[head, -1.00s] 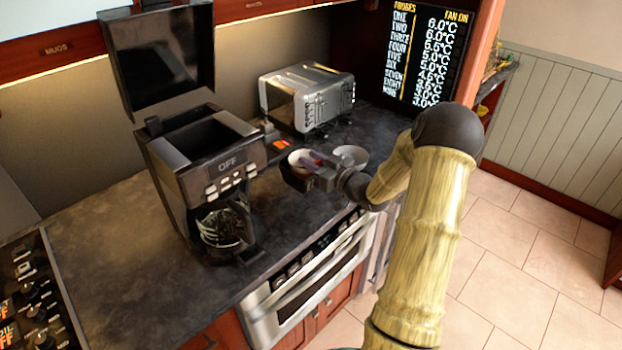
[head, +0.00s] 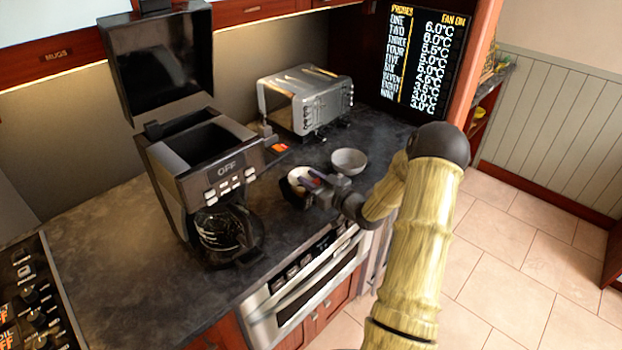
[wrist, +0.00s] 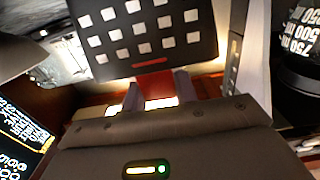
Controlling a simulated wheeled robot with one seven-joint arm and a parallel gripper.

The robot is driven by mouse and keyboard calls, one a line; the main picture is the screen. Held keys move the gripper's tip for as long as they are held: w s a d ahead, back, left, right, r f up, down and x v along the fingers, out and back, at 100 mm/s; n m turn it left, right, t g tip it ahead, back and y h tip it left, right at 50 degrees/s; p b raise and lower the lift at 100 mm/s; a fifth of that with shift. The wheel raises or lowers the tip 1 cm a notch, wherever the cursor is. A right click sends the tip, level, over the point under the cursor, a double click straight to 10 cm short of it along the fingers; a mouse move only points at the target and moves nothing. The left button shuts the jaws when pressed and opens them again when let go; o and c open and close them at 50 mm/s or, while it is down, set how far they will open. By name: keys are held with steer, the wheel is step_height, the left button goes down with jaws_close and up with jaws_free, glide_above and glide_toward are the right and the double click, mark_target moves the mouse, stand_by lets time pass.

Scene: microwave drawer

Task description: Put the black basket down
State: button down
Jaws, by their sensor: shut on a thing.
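The black basket (head: 294,194) is a small dark container with a pale inside, at the counter's front edge area right of the coffee maker. In the wrist view the basket (wrist: 145,38) shows a dark wall with a grid of square holes, just beyond my fingers. My gripper (head: 319,191) is shut on the basket's right side; my two fingers (wrist: 158,90) also show in the wrist view. The basket looks upright and low over the counter (head: 110,240). I cannot tell whether its base touches the counter.
The coffee maker (head: 205,165) stands left with its lid open and a glass carafe (head: 228,230) inside. A grey bowl (head: 349,161) sits just behind right of my gripper. A steel toaster (head: 305,98) stands behind. The stove (head: 30,300) is far left; the counter's left-middle is bare.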

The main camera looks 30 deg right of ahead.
steer(key=shift+f, duration=0.15)
steer(key=c, duration=1.1)
jaws_free()
steer(key=shift+r, duration=0.2)
steer(key=shift+s+d+f, duration=0.1)
steer(key=shift+s+d, duration=0.1)
steer(key=shift+s, duration=0.1)
steer(key=b+v, duration=0.2)
steer(key=v, duration=0.9)
steer(key=shift+s, duration=0.2)
